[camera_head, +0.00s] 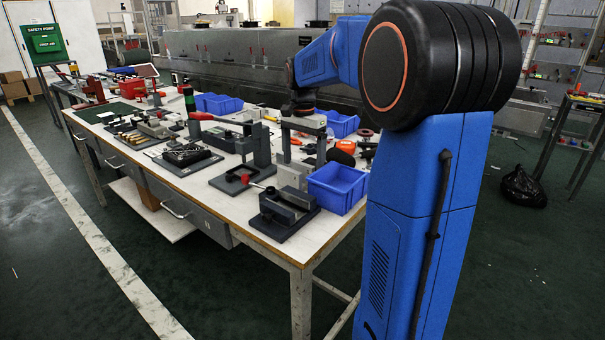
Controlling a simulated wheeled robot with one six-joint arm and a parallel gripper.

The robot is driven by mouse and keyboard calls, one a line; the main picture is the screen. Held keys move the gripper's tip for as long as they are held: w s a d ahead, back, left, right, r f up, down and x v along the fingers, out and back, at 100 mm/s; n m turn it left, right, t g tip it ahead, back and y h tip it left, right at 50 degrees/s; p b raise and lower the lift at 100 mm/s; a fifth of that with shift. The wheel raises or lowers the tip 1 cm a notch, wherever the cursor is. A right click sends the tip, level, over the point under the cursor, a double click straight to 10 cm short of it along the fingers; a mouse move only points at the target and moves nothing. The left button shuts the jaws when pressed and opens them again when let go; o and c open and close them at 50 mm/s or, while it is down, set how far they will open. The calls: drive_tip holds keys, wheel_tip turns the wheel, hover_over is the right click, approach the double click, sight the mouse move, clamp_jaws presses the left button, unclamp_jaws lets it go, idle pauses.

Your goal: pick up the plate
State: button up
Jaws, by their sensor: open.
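My gripper (304,157) points down over the right part of the workbench, with its two grey fingers spread apart and nothing seen held between them. A pale grey block-like piece (293,175) stands on the bench just below and in front of the gripper. I cannot tell whether it is the plate, and no other plate is clearly recognisable. The gripper partly hides what lies behind and under it.
The workbench (258,236) is crowded. A blue bin (337,187) stands right of the gripper, a dark vise (284,212) in front, and a red-handled clamp press (245,150) to the left. More blue bins (218,104) stand behind. The floor at left is clear.

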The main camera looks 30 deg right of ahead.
sight(302, 163)
drive_tip(key=shift+w+f, duration=0.1)
drive_tip(key=shift+f, duration=1.9)
drive_tip(key=c, duration=1.3)
drive_tip(key=shift+r, duration=0.1)
